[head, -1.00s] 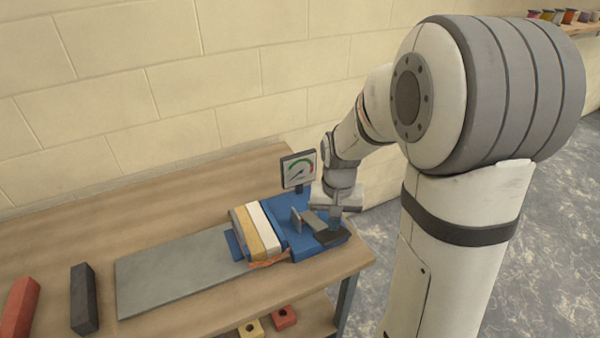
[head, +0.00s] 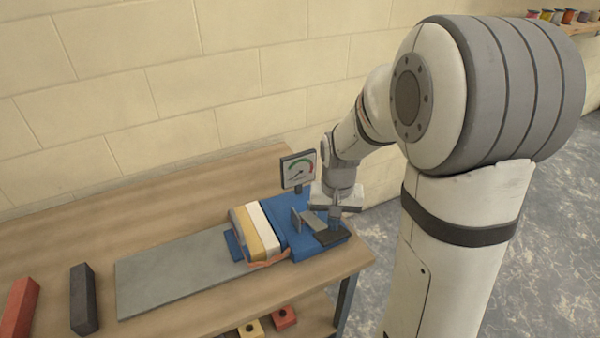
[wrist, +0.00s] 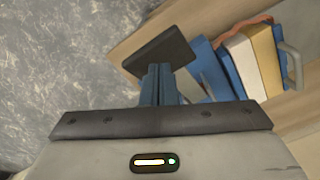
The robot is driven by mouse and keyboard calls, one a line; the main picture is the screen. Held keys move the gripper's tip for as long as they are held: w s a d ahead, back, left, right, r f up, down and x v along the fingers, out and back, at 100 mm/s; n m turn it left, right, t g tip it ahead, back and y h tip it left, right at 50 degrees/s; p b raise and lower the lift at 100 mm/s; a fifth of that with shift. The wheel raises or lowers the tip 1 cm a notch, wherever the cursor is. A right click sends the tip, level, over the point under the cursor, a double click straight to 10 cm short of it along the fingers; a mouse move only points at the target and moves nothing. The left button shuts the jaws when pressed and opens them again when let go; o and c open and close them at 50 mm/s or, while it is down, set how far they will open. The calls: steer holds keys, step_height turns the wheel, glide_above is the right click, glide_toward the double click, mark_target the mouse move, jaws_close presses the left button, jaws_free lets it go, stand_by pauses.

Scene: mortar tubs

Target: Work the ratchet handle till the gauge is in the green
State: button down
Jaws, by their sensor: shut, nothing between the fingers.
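The gauge (head: 299,169) stands upright at the back of the blue ratchet device (head: 281,212). Its dial shows a green arc and a red arc; the dark needle seems to point to the lower left, outside the green, but is small. The ratchet handle (head: 315,222) is a grey bar ending in a black pad (head: 331,237), at the device's right end. The pad also shows in the wrist view (wrist: 160,52). My gripper (head: 335,220) is shut and empty, pointing down, with its fingertips right at the pad; I cannot tell whether they touch.
Cream and yellow blocks (head: 262,229) with an orange strap sit beside the device, on a grey plate (head: 170,275). A black bar (head: 84,298) and a red bar (head: 18,308) lie at the left. The table's right edge is close to the handle. A wall stands behind.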

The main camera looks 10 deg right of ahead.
steer(key=shift+f, duration=0.1)
steer(key=shift+f+b, duration=5.15)
steer(key=shift+f, duration=1.25)
step_height(320, 180, up, 13)
steer(key=p, duration=0.9)
steer(key=shift+s+p, duration=0.1)
steer(key=shift+p, duration=0.25)
steer(key=shift+f, duration=0.2)
steer(key=shift+f+b, duration=4.15)
steer(key=shift+f, duration=0.8)
step_height(320, 180, up, 10)
steer(key=p, duration=0.7)
steer(key=shift+r+p, duration=0.15)
steer(key=shift+p, duration=0.25)
